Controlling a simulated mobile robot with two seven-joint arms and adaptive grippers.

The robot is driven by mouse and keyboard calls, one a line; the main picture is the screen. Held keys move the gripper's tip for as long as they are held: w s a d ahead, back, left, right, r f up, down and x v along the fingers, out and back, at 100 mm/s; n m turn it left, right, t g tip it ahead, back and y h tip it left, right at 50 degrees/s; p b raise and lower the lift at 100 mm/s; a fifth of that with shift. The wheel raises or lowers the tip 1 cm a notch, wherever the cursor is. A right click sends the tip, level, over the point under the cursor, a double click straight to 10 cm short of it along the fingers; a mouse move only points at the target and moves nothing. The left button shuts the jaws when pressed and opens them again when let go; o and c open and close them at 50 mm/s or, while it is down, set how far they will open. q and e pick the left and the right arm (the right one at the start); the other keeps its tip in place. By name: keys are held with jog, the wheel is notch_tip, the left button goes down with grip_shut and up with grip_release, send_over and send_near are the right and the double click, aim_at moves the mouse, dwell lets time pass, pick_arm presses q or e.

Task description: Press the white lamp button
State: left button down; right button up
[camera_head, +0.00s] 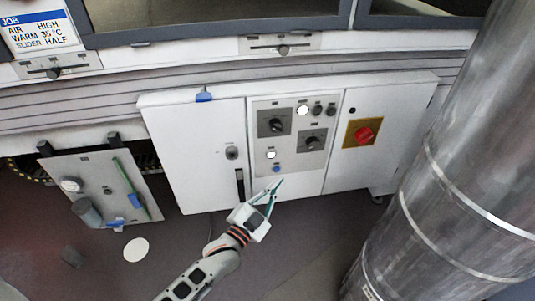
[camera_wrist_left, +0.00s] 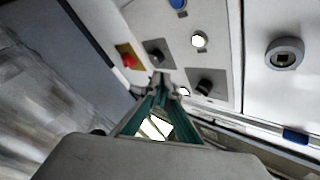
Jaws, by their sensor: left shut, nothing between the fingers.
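The control panel (camera_head: 318,165) is on the front of a white cabinet. It has a white round button (camera_head: 302,110) at the top and a white round one (camera_head: 271,155) lower left, just above a blue button (camera_head: 276,169). The labels are too small to read. My left gripper (camera_head: 277,185) is shut and empty, in front of the panel's lower edge in the head view. In the left wrist view its fingertips (camera_wrist_left: 165,80) overlap the panel beside the partly hidden top white button (camera_wrist_left: 184,92); the lower white button (camera_wrist_left: 199,41) is clear. I cannot tell any contact.
Two black knobs (camera_head: 274,123) (camera_head: 312,141) sit between the white buttons. A red knob on a yellow plate (camera_head: 363,133) is to the right. The left cabinet door (camera_head: 195,150) has a black handle (camera_head: 240,184). A big metal column (camera_head: 440,170) stands at the right.

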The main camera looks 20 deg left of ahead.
aim_at(271, 154)
pick_arm(q)
jog(key=shift+r, duration=0.1)
jog(key=w+a, duration=0.1)
jog(key=w, duration=0.1)
jog(key=w+a+b, duration=0.1)
jog(key=w+a, duration=0.1)
jog(key=w, duration=0.1)
jog(key=w+a+b, duration=0.1)
jog(key=w+a, duration=0.1)
jog(key=shift+w, duration=0.15)
pick_arm(e)
jog(key=shift+w+a+r+m+t, duration=0.3)
jog(key=shift+w+a+r+m, duration=0.15)
jog(key=shift+a+r, duration=0.2)
jog(key=shift+s+f, duration=0.15)
dwell(0.8)
pick_arm(q)
jog(key=shift+w+a, duration=0.2)
jog(key=shift+w, duration=0.15)
